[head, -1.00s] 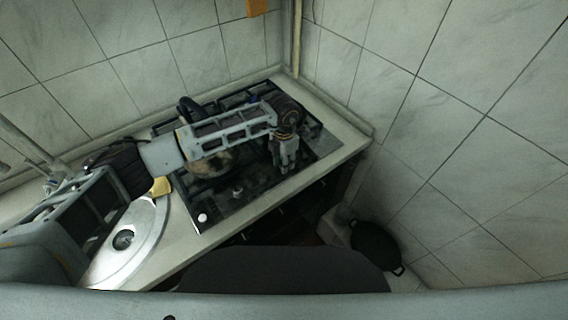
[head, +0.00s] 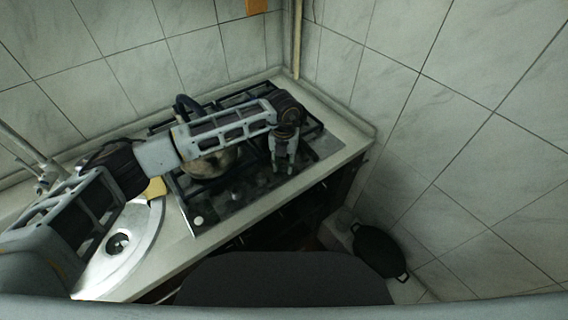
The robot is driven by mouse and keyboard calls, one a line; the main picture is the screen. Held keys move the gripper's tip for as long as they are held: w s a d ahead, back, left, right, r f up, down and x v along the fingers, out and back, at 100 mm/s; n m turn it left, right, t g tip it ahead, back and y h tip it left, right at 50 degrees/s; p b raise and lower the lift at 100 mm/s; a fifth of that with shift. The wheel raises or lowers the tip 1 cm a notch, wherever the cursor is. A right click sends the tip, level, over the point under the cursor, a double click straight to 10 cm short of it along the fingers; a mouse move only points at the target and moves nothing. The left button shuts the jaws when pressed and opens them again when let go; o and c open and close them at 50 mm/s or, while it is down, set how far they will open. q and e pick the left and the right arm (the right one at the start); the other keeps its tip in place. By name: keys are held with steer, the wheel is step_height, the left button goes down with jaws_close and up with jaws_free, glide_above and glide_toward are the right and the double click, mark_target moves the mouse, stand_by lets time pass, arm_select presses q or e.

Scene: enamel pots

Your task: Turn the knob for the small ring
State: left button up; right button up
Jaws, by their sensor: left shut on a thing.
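The stove (head: 226,210) is a dark hob with black grates, set in the counter. A pale round knob (head: 198,220) shows at its front left corner, and another small knob (head: 236,194) shows farther right along the front strip. My left gripper (head: 284,168) points down at the right part of the front strip. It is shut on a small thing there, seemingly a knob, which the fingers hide. Which ring that knob serves cannot be read. My right gripper is out of view.
A metal pot or kettle (head: 212,165) stands on the grates, partly behind my left arm. A round steel sink (head: 118,262) with a yellow sponge-like item (head: 156,188) is at left. A black pan (head: 379,250) lies low at right. Tiled walls close off the back and right.

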arm_select(q)
steer(key=shift+n, duration=0.4)
steer(key=o, duration=1)
steer(key=shift+o, duration=0.2)
steer(key=shift+r, duration=0.15)
step_height(320, 180, up, 12)
steer(key=shift+f, duration=0.2)
stand_by(0.6)
